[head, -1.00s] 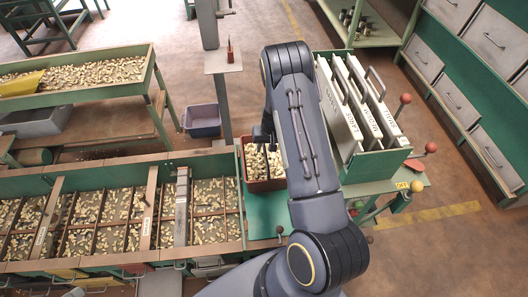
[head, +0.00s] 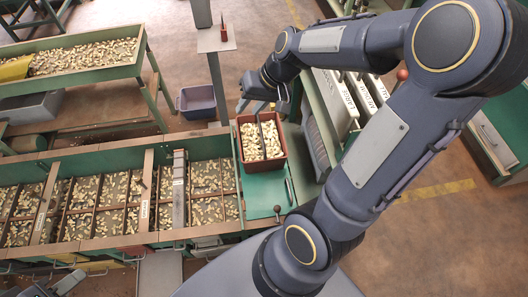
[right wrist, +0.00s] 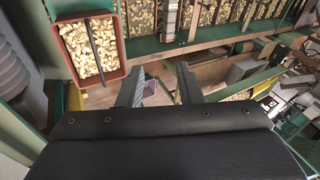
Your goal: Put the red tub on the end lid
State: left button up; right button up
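The red tub (head: 262,145) is full of pale nuts and has a dark bar across its middle. It stands upright on the far part of the green end lid (head: 265,192), at the right end of the near hopper. The tub also shows at the upper left of the right wrist view (right wrist: 122,60). My right gripper (head: 258,104) is just beyond the tub's far side, apart from it. Its two fingers (right wrist: 160,88) are spread with nothing between them. My left gripper (head: 66,284) is at the bottom left edge of the head view; its fingertips are unclear.
The near hopper (head: 110,240) has several nut-filled compartments. A small knobbed lever (head: 277,210) stands at the lid's near edge. White labelled panels (head: 350,95) are on the right, partly behind my right arm. A purple bin (head: 196,101) is on the floor beyond.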

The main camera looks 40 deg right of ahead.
jog(key=s+a+r+n, duration=0.1)
jog(key=s+a, duration=0.3)
jog(key=s, duration=0.4)
jog(key=s+a+r+n+t, duration=0.1)
jog(key=s+a+r+n, duration=0.1)
jog(key=s, duration=0.6)
jog(key=shift+a+r, duration=0.7)
jog(key=shift+a, duration=0.45)
jog(key=shift+s, duration=0.1)
